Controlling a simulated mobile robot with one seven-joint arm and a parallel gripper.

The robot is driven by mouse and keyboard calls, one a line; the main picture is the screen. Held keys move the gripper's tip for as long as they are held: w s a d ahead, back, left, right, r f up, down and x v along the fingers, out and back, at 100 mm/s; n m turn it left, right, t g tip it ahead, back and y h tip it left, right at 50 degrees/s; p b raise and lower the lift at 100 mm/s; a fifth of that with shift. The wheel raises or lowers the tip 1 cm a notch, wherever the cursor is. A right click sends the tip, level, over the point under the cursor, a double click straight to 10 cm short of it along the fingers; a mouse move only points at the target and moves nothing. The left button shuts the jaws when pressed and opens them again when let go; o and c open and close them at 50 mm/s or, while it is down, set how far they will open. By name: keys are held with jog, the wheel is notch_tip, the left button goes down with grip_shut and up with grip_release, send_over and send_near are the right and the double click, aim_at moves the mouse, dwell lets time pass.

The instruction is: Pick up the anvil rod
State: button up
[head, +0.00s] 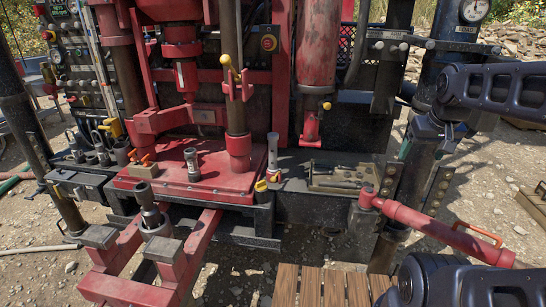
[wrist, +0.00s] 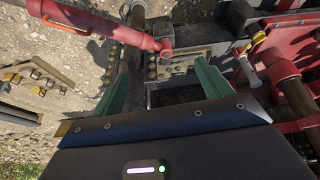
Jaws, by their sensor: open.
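I cannot tell for certain which piece is the anvil rod. Several rod-like pieces show in the head view. A short grey metal rod (head: 192,165) stands upright on the red deck. A thicker grey piece (head: 150,212) stands in a holder at the front of the red frame. Dark rod-like tools (head: 340,180) lie in a shallow tray (head: 318,165) right of the deck. My gripper (wrist: 166,75) is open in the wrist view, its green fingers apart with nothing between them. It is over the right side of the rig, and the tray (wrist: 180,66) shows beyond the fingers.
A red cylinder arm (head: 435,228) sticks out at the right front. Tall red masts and pipes rise behind the deck. Wooden slats (head: 320,287) are at the bottom. Gravel ground lies around the rig.

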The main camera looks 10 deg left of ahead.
jog(key=w+a+r+n, duration=0.2)
jog(key=w+a+n, duration=0.15)
jog(key=w, duration=0.35)
jog(key=w+a+r+n+g, duration=0.1)
jog(key=w+a+r+n, duration=0.2)
jog(key=w, duration=0.5)
jog(key=w+a+r+n, duration=0.1)
jog(key=w+a+n, duration=0.25)
jog(key=w, duration=0.35)
jog(key=n+g+h, duration=0.1)
jog(key=n+g, duration=0.1)
jog(key=n, duration=1.4)
send_over(273, 134)
jog(key=f, duration=1.5)
jog(key=s+f, duration=0.1)
jog(key=f, duration=0.6)
jog(key=shift+d+f, duration=0.1)
jog(key=shift+f, duration=0.3)
jog(key=shift+w+a+f, duration=0.15)
jog(key=shift+a+f, duration=0.1)
jog(key=shift+f, duration=0.25)
jog(key=shift+w+d+f, duration=0.15)
jog(key=shift+f, duration=1.6)
jog(key=shift+w+d+f, duration=0.15)
jog(key=shift+f, duration=1.6)
jog(key=shift+r, duration=0.1)
grip_shut()
